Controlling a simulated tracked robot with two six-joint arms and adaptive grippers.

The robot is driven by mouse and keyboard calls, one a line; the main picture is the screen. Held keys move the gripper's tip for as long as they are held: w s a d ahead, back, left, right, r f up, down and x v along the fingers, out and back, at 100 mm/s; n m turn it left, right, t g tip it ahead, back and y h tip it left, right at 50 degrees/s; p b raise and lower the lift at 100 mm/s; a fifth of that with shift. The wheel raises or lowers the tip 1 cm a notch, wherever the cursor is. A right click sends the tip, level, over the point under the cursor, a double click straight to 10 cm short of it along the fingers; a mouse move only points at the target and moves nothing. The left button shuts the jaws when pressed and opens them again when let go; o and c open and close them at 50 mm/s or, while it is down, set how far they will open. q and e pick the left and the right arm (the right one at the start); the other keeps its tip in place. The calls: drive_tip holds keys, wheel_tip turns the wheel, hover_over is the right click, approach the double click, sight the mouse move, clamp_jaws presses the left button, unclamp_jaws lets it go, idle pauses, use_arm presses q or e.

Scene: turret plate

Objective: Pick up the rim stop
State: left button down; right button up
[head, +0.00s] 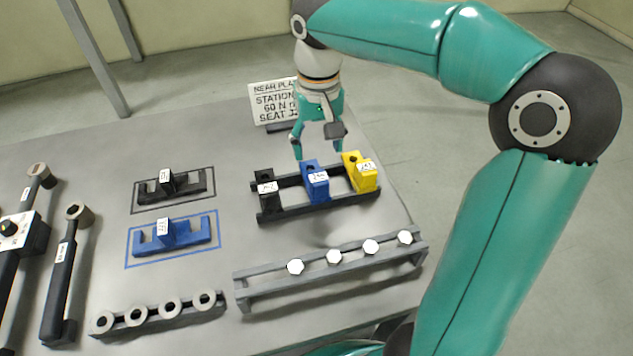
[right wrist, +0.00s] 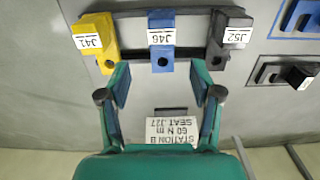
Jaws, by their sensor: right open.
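No part is marked in words as the rim stop, so I cannot tell which one it is. A black rack (head: 292,211) holds three upright labelled blocks: a black block (head: 267,200), a blue block (head: 317,187) and a yellow block (head: 361,179). My right gripper (head: 318,152) is open and empty, pointing down just behind the rack. In the right wrist view its fingers (right wrist: 159,84) spread on either side of the blue block (right wrist: 161,60), short of it. The yellow block (right wrist: 98,48) and black block (right wrist: 222,48) flank it. My left gripper is out of view.
A station sign (head: 272,103) stands behind the rack. A grey rail (head: 335,277) with several white hex heads lies in front. Black (head: 190,183) and blue (head: 190,236) pieces lie in outlines left of the rack. Tools (head: 60,280) and a ring holder (head: 160,318) lie farther left.

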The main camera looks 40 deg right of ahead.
sight(317, 172)
drive_tip(key=shift+a+f, duration=0.1)
drive_tip(key=shift+f, duration=4.3)
clamp_jaws()
